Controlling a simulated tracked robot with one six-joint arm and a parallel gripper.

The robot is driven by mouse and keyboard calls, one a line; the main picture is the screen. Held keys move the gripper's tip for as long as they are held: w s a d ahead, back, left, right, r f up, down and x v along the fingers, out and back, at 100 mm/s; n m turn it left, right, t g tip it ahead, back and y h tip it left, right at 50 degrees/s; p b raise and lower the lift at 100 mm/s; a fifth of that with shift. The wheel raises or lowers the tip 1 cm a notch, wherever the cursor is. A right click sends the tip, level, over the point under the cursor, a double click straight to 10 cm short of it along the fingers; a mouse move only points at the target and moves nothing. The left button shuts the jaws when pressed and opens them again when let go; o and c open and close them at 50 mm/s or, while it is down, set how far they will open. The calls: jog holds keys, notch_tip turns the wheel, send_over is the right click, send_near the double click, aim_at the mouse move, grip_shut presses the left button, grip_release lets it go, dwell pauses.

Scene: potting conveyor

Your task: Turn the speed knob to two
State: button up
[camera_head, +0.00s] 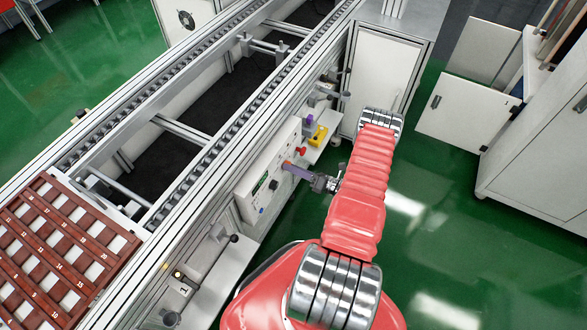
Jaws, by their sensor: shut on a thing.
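The white control panel (251,205) stands on the side of the conveyor. It carries a small dark display, a black part (273,185), a blue button (261,210) and a red button (301,151). My gripper (288,166) reaches in from the right, its fingers against the upper right part of the panel face. It is shut on a small part there, apparently the speed knob, which the fingers mostly hide. A bit of orange shows at the fingertips. The knob's pointer and scale numbers are too small or hidden to read.
A yellow block (318,136) with a purple part sits on a ledge beyond the panel. A brown numbered tray (48,192) lies at the left end of the conveyor (177,128). A white cabinet (381,72) stands behind.

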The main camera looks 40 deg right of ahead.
jog(key=shift+d+m, duration=0.2)
jog(key=shift+m, duration=0.4)
jog(key=o, duration=0.7)
jog(key=shift+c, duration=0.2)
jog(key=o, duration=0.4)
jog(key=shift+a, duration=0.1)
jog(key=v, duration=1.3)
jog(key=shift+s, duration=0.35)
